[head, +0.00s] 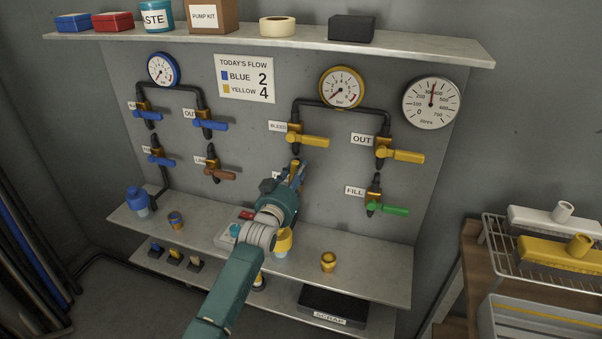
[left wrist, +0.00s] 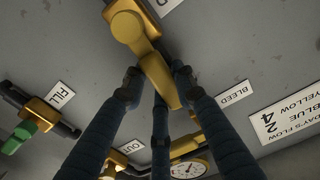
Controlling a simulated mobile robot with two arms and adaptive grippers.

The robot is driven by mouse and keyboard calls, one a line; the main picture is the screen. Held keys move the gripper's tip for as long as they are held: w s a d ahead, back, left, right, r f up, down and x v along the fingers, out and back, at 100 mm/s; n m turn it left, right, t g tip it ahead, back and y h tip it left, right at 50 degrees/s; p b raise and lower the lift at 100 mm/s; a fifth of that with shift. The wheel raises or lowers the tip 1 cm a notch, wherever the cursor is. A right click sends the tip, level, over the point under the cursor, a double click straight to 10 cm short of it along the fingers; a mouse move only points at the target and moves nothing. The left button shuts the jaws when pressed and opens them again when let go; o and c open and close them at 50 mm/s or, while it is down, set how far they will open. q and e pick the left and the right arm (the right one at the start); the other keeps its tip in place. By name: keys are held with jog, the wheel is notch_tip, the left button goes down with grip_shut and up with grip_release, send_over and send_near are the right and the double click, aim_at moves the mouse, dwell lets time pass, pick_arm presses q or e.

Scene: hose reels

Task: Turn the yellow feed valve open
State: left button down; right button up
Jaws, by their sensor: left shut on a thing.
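The yellow feed valve (left wrist: 128,28) fills the top middle of the left wrist view. Its yellow lever (left wrist: 168,88) lies between the fingers of my left gripper (left wrist: 158,82), which is shut on it. In the head view my left gripper (head: 297,174) is at the board below the yellow BLEED valve (head: 305,139) and hides most of the feed valve and its label. A bit of yellow lever (head: 295,163) shows at the fingertips, pointing roughly upward at a slant. My right gripper is not in view.
The yellow OUT valve (head: 399,156) and green FILL valve (head: 388,208) are to the right. Blue valves (head: 210,125) are on the left. A yellow-rimmed gauge (head: 342,88) sits above. A shelf (head: 375,275) with bottles and cups runs below my gripper.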

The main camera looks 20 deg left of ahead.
pick_arm(q)
jog(key=shift+a+n, duration=0.4)
jog(key=shift+n, duration=0.2)
jog(key=c, duration=1.3)
grip_release()
jog(key=shift+c, duration=0.2)
jog(key=shift+s+f, duration=0.2)
jog(key=shift+s, duration=0.4)
jog(key=s, duration=0.6)
jog(key=shift+s+a+r, duration=0.15)
jog(key=shift+s+r, duration=0.1)
jog(key=shift+s, duration=0.15)
